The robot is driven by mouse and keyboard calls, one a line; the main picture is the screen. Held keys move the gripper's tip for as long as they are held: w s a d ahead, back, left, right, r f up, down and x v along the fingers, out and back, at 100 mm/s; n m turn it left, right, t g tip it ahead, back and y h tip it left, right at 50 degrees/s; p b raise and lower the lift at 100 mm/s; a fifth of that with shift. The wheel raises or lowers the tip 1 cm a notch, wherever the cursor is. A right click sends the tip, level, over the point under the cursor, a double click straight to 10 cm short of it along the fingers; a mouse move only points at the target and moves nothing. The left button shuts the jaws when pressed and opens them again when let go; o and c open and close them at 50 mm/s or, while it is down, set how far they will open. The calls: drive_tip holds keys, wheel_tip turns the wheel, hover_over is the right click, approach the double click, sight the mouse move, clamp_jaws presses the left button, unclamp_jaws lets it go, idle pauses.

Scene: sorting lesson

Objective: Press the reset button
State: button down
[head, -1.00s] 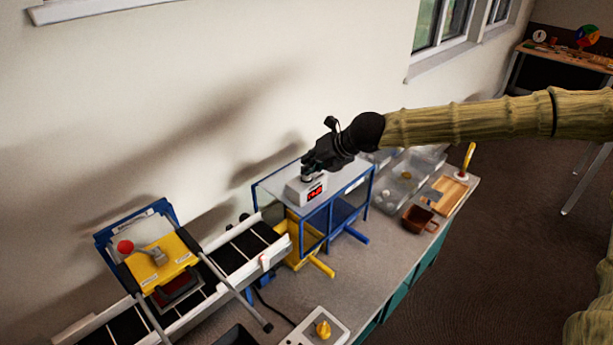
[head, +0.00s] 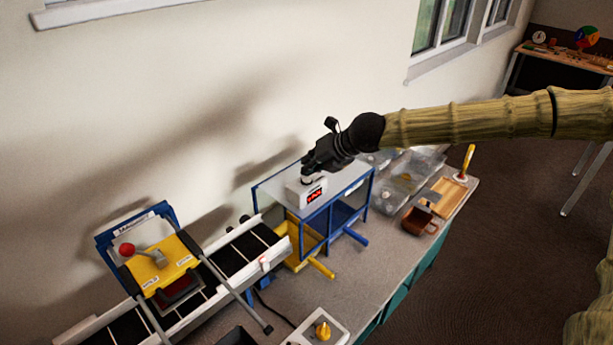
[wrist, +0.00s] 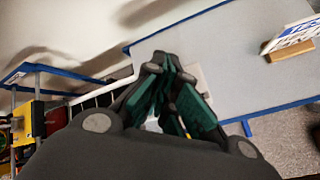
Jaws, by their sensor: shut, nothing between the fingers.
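A small white box with a red lit display (head: 316,194) stands on top of the clear-topped, blue-framed cabinet. Its digits are too small to read surely. My gripper (head: 307,178) is shut and empty, pointing down right over the top of this box. The reset button is not clearly seen; the fingers cover the top of the box, and I cannot tell whether they touch it. In the wrist view my gripper's fingers (wrist: 166,72) are together, with part of the pale box (wrist: 197,78) behind them.
A conveyor (head: 235,255) with a yellow-topped stand (head: 160,265) and red-knobbed lever is at left. Clear bins (head: 400,185), a brown mug (head: 418,220) and a wooden tray (head: 448,198) are at right. A white control box with a yellow knob (head: 323,330) is in front.

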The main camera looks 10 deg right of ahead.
drive_tip(key=shift+r, duration=0.3)
drive_tip(key=shift+r+p, duration=2.3)
drive_tip(key=shift+r, duration=0.25)
